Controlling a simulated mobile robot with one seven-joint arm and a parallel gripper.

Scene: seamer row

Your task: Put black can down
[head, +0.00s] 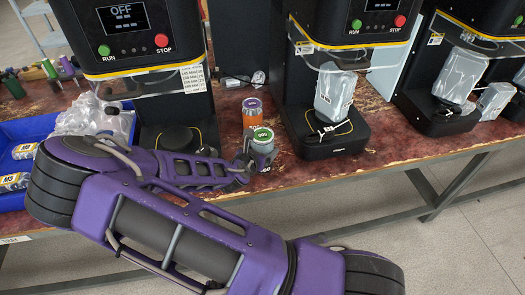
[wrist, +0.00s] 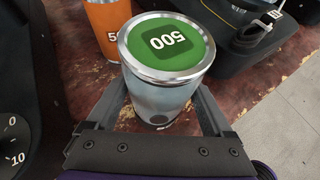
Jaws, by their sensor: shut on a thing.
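A can with a green lid marked 500 and a grey, shiny body (wrist: 165,90) stands between the fingers of my gripper (wrist: 163,108). It also shows in the head view (head: 263,144), at the front of the red-brown bench. My gripper is shut on its sides, and the can looks upright. Its base is close to the bench top; I cannot tell whether it touches. No plainly black can shows; the held can's body looks grey. In the head view my purple arm hides part of my gripper.
An orange can (wrist: 106,28) with a purple lid in the head view (head: 252,108) stands just behind the held can. A black seamer (head: 340,130) is to the right, another (head: 165,110) to the left. A blue bin (head: 20,135) is at far left. The bench's front edge is near.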

